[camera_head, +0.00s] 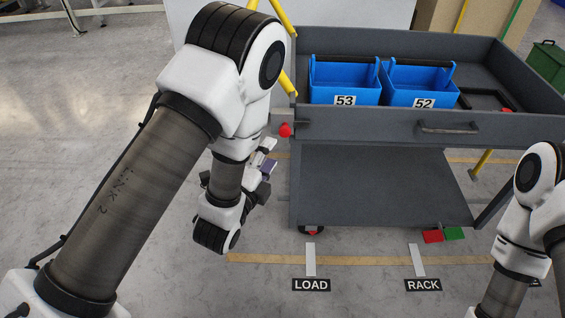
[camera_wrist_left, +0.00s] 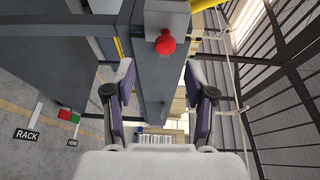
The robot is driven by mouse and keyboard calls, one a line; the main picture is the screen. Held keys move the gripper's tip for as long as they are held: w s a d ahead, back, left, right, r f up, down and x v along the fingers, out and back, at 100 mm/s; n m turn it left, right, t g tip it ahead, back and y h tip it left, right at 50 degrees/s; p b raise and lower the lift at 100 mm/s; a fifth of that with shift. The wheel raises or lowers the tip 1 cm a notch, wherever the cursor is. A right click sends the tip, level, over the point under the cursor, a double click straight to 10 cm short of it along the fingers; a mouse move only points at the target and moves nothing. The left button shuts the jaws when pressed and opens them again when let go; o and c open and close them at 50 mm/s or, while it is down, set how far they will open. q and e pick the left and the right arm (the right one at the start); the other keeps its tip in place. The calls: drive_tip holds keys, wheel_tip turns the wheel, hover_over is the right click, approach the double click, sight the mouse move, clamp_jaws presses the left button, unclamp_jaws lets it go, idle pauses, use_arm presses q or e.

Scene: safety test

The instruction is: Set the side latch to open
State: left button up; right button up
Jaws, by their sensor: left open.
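The side latch has a red knob (camera_head: 285,130) at the left front corner of the grey cart (camera_head: 335,125). In the left wrist view the red knob (camera_wrist_left: 165,43) sits on a grey block, beyond and above the gap between my fingers. My left gripper (camera_head: 264,166) is just below and left of the knob, partly hidden by my own arm. In the left wrist view my left gripper (camera_wrist_left: 160,78) is open, its fingers spread and empty, apart from the knob. My right arm shows at the right edge; its gripper is out of frame.
Blue bins marked 53 (camera_head: 344,82) and 52 (camera_head: 418,83) stand in the cart's top tray. A red pedal (camera_head: 432,236) and a green pedal (camera_head: 454,233) are low at the cart. Floor labels read LOAD (camera_head: 311,285) and RACK (camera_head: 423,285). Yellow rails (camera_head: 285,18) stand behind.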

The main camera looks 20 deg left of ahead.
sight(283, 134)
use_arm(q)
drive_tip(key=w, duration=0.3)
drive_tip(key=w+b, duration=0.1)
drive_tip(key=w, duration=0.1)
drive_tip(key=w+d, duration=0.1)
drive_tip(key=w, duration=0.2)
drive_tip(key=shift+w+d+r, duration=0.1)
drive_tip(key=shift+w+r, duration=0.1)
drive_tip(key=shift+w, duration=0.15)
clamp_jaws()
